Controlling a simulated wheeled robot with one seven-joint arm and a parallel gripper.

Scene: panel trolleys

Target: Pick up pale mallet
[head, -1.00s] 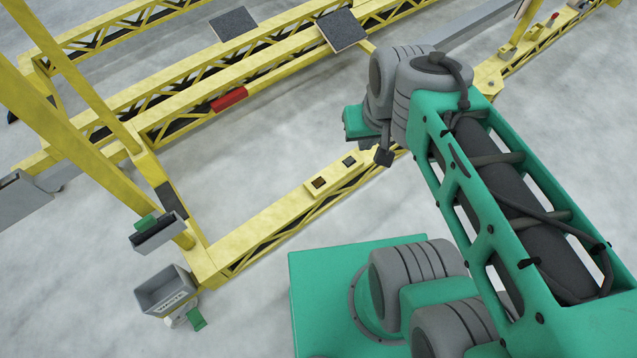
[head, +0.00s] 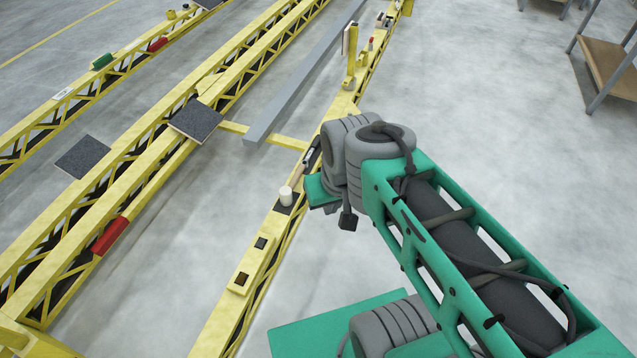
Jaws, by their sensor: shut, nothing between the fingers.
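A pale, whitish cylinder (head: 286,195) stands on a dark square pad on the near yellow beam, just left of my wrist. It may be the pale mallet's head; I cannot make out a handle on it. A dark, slim tool-like piece (head: 312,151) lies farther along the same beam, partly hidden by my arm; I cannot tell whether it is part of a mallet. My arm reaches in from the lower right, its grey and green wrist over or beside this beam. The fingers of my gripper are hidden behind the wrist.
The near yellow beam (head: 218,322) carries a yellow block with two dark sockets (head: 252,258). A grey bar (head: 300,78) lies beyond it. Farther yellow beams hold dark panels (head: 196,120) and a red cylinder (head: 110,236). A shelf (head: 606,68) stands upper right. Right floor is clear.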

